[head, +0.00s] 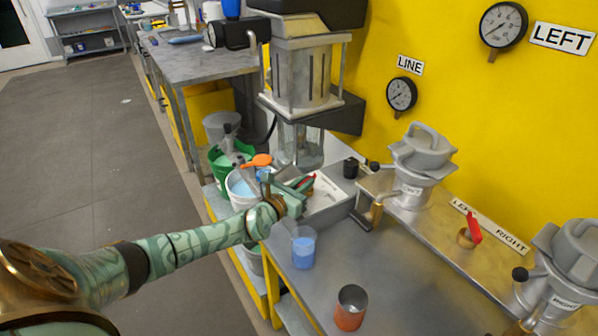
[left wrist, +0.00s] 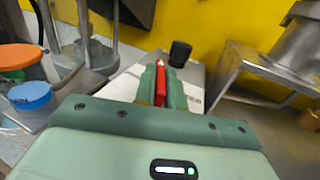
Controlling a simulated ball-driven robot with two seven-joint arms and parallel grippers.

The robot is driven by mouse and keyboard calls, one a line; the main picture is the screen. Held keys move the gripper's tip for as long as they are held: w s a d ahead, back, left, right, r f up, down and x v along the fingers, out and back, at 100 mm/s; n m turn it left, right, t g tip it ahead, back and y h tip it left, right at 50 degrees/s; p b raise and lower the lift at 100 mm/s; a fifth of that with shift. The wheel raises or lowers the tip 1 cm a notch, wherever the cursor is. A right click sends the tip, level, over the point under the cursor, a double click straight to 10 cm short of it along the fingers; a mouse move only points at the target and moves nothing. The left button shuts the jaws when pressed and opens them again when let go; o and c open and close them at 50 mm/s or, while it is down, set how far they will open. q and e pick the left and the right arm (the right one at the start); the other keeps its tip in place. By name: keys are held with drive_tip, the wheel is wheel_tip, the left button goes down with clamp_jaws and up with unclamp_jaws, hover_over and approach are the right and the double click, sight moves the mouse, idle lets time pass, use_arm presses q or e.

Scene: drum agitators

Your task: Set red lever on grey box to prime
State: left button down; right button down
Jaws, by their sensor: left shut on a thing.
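The grey box (head: 333,212) stands on the bench beside the tall machine, with a white label plate and a black knob (head: 350,167) on top. Its red lever (head: 311,179) is mostly hidden by my left gripper (head: 303,184) in the head view. In the left wrist view the red lever (left wrist: 160,82) lies between the two green fingers (left wrist: 160,88), which are shut on it. The black knob (left wrist: 180,53) is just beyond the fingertips. The label's markings are mostly covered, so I cannot read the lever's setting. My right gripper is not in view.
A clear cup of blue liquid (head: 303,247) and a copper-coloured cup (head: 351,307) stand on the bench in front. Buckets (head: 243,188) are left of the gripper. The tall machine (head: 300,75) rises behind. Silver pots (head: 415,175) and another red lever (head: 473,228) are to the right.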

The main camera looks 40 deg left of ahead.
use_arm(q)
drive_tip(key=shift+d+r+n+y+p, duration=0.15)
drive_tip(key=shift+n+y+p, duration=0.25)
drive_tip(key=shift+y+p, duration=0.15)
drive_tip(key=shift+d+r+n+y+p, duration=0.1)
drive_tip(key=shift+r+n+y+p, duration=0.05)
drive_tip(key=shift+n+y+p, duration=0.35)
drive_tip(key=shift+f+n+g+y+p, duration=0.15)
drive_tip(key=shift+n+y+p, duration=0.3)
drive_tip(key=shift+y, duration=0.45)
drive_tip(key=shift+f+n+g+y+p, duration=0.15)
drive_tip(key=shift+n+y+p, duration=0.25)
drive_tip(key=shift+y, duration=0.45)
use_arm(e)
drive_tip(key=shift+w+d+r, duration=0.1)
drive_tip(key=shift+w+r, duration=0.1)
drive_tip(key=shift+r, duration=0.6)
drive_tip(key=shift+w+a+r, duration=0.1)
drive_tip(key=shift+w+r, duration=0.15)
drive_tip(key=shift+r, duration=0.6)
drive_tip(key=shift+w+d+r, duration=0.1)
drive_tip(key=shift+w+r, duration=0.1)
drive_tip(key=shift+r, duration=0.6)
use_arm(q)
drive_tip(key=c, duration=1.5)
unclamp_jaws()
drive_tip(key=shift+o, duration=0.2)
